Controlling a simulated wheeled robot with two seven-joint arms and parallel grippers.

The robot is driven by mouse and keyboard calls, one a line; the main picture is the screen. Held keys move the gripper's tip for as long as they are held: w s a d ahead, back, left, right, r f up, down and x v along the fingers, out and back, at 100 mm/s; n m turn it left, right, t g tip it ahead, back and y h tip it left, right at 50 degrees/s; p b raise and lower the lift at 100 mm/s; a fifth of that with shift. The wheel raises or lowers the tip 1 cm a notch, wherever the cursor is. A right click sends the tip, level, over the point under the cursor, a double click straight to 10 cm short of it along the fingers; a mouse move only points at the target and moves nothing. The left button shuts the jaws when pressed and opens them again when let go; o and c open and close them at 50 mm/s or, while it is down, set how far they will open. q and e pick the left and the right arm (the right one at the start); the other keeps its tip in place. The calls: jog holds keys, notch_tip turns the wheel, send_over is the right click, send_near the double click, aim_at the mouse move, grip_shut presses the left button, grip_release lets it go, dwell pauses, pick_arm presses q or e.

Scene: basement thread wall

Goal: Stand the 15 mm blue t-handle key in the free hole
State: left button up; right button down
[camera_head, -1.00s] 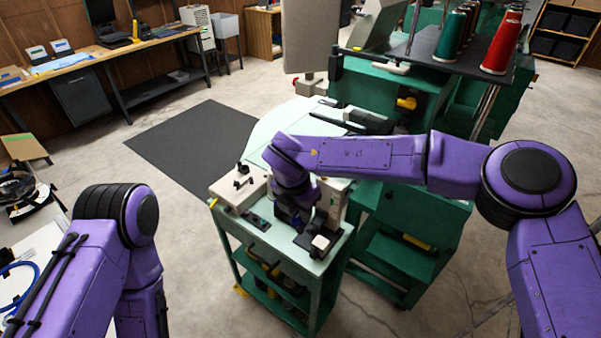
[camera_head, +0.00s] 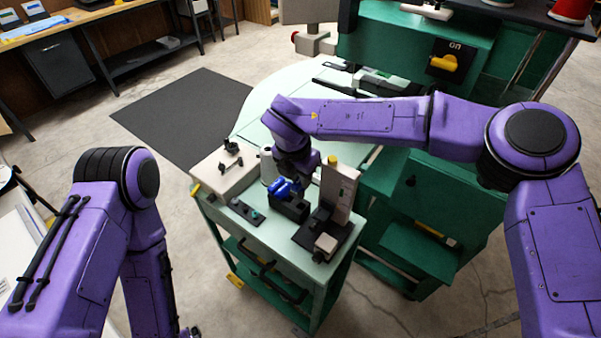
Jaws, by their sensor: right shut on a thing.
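My right gripper (camera_head: 296,172) reaches down over the top of the light green cart. It is shut on the blue t-handle key (camera_head: 284,188), whose blue part shows just below the wrist. The fingertips and the key's lower end are hard to make out. The key is just above or against a black block (camera_head: 290,208) on the cart; I cannot tell whether they touch. No free hole can be made out at this size. My left arm hangs at the left, and its gripper is below the picture.
A cream box with black fittings (camera_head: 222,170) and a dark strip (camera_head: 247,211) stand left of the black block. An upright beige device (camera_head: 340,190) with a black base stands close on the right. The green cart (camera_head: 262,240) has open floor to its left.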

aim_at(301, 195)
jog(key=b+x, duration=0.1)
jog(key=x, duration=0.1)
jog(key=b+x, duration=0.1)
jog(key=x, duration=0.1)
jog(key=b+x, duration=0.2)
jog(key=shift+s+a+f, duration=0.2)
jog(key=shift+a+f, duration=0.15)
jog(key=shift+w, duration=0.15)
jog(key=shift+f, duration=0.35)
jog(key=shift+f+b, duration=0.5)
jog(key=shift+b, duration=0.05)
jog(key=c, duration=0.9)
grip_release()
jog(key=shift+c, duration=0.2)
